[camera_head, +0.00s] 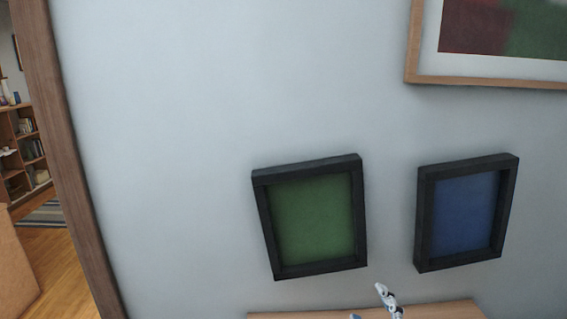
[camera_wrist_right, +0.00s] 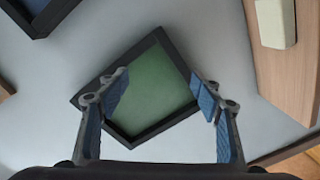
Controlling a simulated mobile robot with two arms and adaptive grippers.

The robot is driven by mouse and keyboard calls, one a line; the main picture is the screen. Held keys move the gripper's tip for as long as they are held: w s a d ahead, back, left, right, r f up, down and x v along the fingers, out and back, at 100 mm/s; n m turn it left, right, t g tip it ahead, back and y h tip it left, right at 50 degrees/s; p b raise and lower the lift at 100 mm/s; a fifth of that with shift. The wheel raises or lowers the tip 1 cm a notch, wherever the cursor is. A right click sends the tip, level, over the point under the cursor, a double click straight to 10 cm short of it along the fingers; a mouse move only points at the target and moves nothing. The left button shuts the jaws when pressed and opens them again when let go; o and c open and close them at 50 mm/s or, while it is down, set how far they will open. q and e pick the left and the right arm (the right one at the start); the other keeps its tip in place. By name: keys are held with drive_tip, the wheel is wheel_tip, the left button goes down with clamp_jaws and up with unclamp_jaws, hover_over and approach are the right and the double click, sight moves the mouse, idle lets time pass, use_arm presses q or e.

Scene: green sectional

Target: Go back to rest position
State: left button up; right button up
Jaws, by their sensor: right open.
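My right gripper (camera_head: 372,308) shows only as small pale tips at the bottom edge of the head view, below the two black frames. In the right wrist view, my right gripper (camera_wrist_right: 162,93) has its two blue-padded fingers spread wide with nothing between them. Beyond the fingers is a black-framed green panel (camera_head: 312,218) on the wall, which also shows tilted in the right wrist view (camera_wrist_right: 158,90). The gripper appears apart from it. My left gripper is in neither view.
A black-framed blue panel (camera_head: 465,218) hangs to the right of the green one. A wood-framed picture (camera_head: 480,82) hangs above. A wooden surface (camera_head: 430,311) lies below, bearing a cream block (camera_wrist_right: 275,22). A doorway edge (camera_head: 65,150) stands at left.

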drive_tip(key=s+d+f+m+g+h, duration=0.2)
drive_tip(key=s+d+f+m+g, duration=0.25)
drive_tip(key=s+f, duration=0.4)
drive_tip(key=s+a+f+m+g+y, duration=0.1)
drive_tip(key=s+f+m+g, duration=0.2)
drive_tip(key=s+f+g, duration=0.5)
drive_tip(key=s+a+f+m+g+y, duration=0.1)
drive_tip(key=s+a+f+m, duration=0.3)
drive_tip(key=s, duration=0.8)
wheel_tip(320, 180, down, 27)
drive_tip(key=s+d+n+g, duration=0.1)
drive_tip(key=d+g, duration=0.1)
drive_tip(key=d, duration=0.1)
drive_tip(key=s+d+f+b, duration=0.1)
drive_tip(key=s+d+f, duration=0.1)
drive_tip(key=s+f, duration=1.5)
drive_tip(key=shift+s+d+f+g+h, duration=0.3)
drive_tip(key=shift+s+f+g, duration=0.05)
drive_tip(key=shift+f, duration=0.05)
